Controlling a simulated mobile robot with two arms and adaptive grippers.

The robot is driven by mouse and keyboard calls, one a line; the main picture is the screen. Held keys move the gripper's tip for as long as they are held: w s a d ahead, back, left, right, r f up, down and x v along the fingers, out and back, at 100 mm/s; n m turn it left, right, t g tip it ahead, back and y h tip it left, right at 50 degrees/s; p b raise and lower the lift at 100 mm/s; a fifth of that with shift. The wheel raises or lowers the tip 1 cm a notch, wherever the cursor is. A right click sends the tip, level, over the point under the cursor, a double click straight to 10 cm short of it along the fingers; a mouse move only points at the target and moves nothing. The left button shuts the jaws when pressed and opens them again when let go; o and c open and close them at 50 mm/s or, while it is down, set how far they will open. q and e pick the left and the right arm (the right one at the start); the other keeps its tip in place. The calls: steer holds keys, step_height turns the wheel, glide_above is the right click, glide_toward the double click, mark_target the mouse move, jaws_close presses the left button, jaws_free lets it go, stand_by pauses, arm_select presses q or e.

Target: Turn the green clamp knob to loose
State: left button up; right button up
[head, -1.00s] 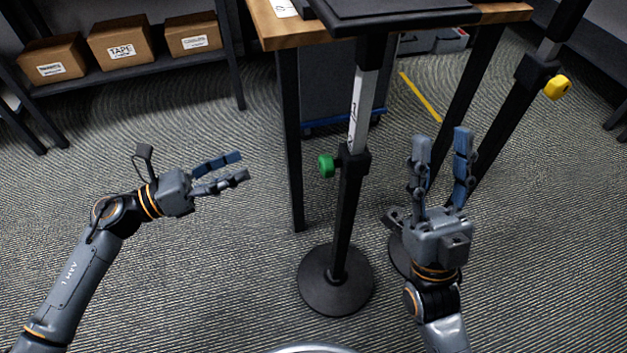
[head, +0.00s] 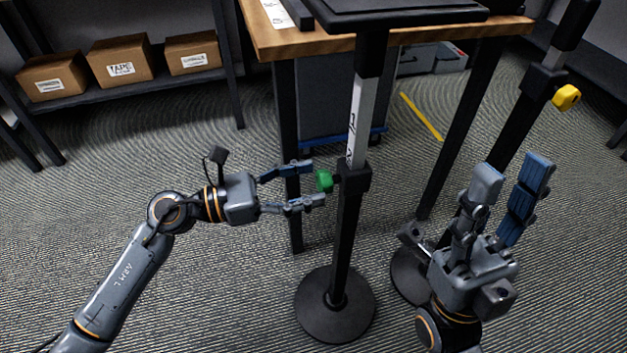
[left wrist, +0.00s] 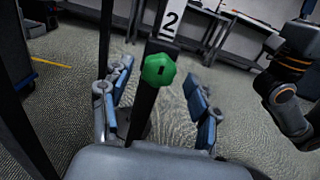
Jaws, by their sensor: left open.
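The green clamp knob (head: 324,181) is on the left side of the black clamp collar (head: 354,178) of the nearer stand. My right gripper (head: 513,172) is open and empty, to the right of the stand.
The nearer stand has a round black base (head: 334,322) and carries a dark plate (head: 400,12) on top. A second stand with a yellow knob (head: 566,97) is at the right. A wooden table (head: 300,40) stands behind. Boxes (head: 120,62) sit on a shelf at the left.

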arm_select(q)
steer(key=shift+x, duration=0.9)
steer(key=shift+c, duration=0.5)
steer(key=c, duration=1)
steer(key=shift+c, duration=0.3)
